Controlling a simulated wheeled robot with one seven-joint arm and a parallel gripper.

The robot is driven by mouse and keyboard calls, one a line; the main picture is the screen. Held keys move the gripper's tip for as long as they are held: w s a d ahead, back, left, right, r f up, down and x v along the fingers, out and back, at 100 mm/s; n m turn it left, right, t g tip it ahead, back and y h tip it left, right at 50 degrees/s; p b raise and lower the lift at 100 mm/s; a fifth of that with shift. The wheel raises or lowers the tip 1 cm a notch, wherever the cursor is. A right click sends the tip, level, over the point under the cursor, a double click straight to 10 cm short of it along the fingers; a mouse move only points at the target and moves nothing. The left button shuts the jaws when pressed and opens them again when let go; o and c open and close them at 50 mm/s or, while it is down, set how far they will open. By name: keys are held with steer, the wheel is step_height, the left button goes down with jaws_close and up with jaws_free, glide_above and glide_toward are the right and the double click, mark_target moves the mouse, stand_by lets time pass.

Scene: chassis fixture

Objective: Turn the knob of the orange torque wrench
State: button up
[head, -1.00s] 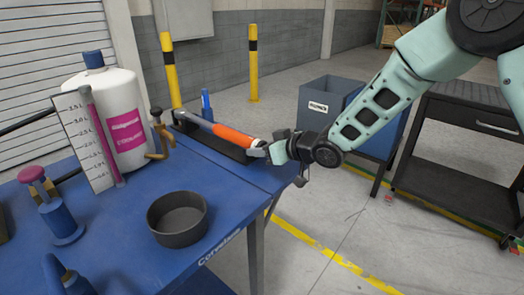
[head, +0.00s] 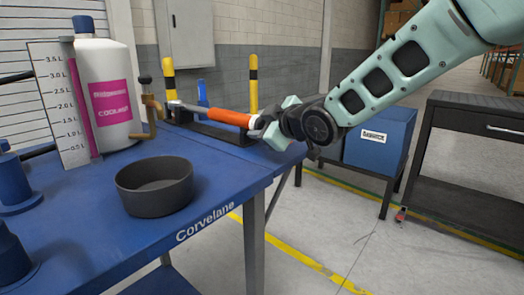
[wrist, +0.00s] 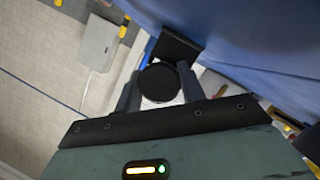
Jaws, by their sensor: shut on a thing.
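The torque wrench (head: 229,118) has an orange grip and a metal shaft. It lies in a dark holder (head: 212,133) on the far right part of the blue table. My gripper (head: 266,126) is at the wrench's near right end, shut on the knob there. In the wrist view my gripper (wrist: 160,88) has a finger on each side of the round, dark knob (wrist: 159,80). The knob is mostly hidden in the head view, and its turn angle cannot be told.
A blue bin (head: 380,138) and a dark cart (head: 460,150) stand to the right.

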steer(key=n+b, duration=0.1)
steer(key=b, duration=0.3)
steer(key=n+t+b, duration=0.1)
steer(key=b, duration=0.3)
steer(key=shift+a+f+n, duration=0.1)
steer(key=shift+f+n, duration=0.3)
steer(key=b, duration=0.2)
steer(key=n+t+b, duration=0.1)
steer(key=b, duration=0.1)
steer(key=shift+r, duration=0.25)
steer(key=shift+r+n, duration=0.15)
steer(key=shift+n, duration=0.15)
steer(key=o, duration=1)
steer(key=shift+c, duration=0.2)
steer(key=p+v, duration=0.3)
steer(key=v, duration=1.4)
steer(key=shift+s+p, duration=0.35)
